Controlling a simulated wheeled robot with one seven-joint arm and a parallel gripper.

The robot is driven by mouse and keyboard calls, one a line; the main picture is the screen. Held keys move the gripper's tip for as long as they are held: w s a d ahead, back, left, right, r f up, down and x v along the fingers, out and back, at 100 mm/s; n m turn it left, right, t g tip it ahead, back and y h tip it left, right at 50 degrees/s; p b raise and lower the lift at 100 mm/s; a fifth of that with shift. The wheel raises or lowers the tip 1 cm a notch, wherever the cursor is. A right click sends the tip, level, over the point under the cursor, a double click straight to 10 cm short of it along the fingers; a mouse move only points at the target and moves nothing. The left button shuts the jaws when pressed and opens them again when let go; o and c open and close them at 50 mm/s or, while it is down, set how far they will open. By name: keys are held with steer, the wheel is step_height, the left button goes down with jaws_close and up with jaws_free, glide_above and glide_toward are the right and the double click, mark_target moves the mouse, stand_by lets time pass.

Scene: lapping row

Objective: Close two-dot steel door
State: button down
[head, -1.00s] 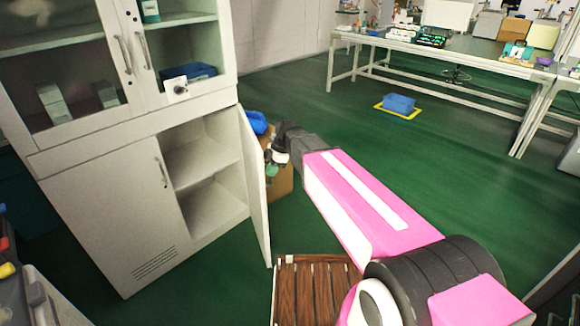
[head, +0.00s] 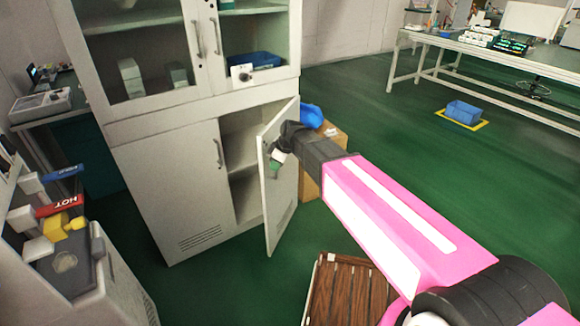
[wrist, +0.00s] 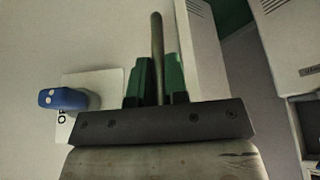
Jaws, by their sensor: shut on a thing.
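The two-dot steel door (head: 282,208) is the right lower door of the grey cabinet (head: 160,112). It stands partly open, its free edge swung out from the opening (head: 243,198). My gripper (head: 274,165) is at the outer face of this door, near its free edge. In the wrist view the green fingers (wrist: 157,82) are shut on the upright bar handle (wrist: 157,45). The handle is mostly hidden in the head view.
The left lower door (head: 165,185) is shut. A cardboard box (head: 328,160) with a blue item (head: 311,115) stands behind the open door. A slatted wooden thing (head: 350,290) is on the floor in front.

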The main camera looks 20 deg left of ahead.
steer(key=w+a+m+t, duration=0.1)
steer(key=w+a+m, duration=0.2)
steer(key=a, duration=0.8)
steer(key=w+a+m+t+h, duration=0.1)
steer(key=w+a+m, duration=0.3)
steer(key=a, duration=0.7)
steer(key=shift+w+t, duration=0.2)
steer(key=shift+t, duration=0.1)
steer(key=shift+w+a+r, duration=0.1)
steer(key=shift+a, duration=0.05)
steer(key=c, duration=1.2)
jaws_free()
steer(key=shift+o, duration=0.3)
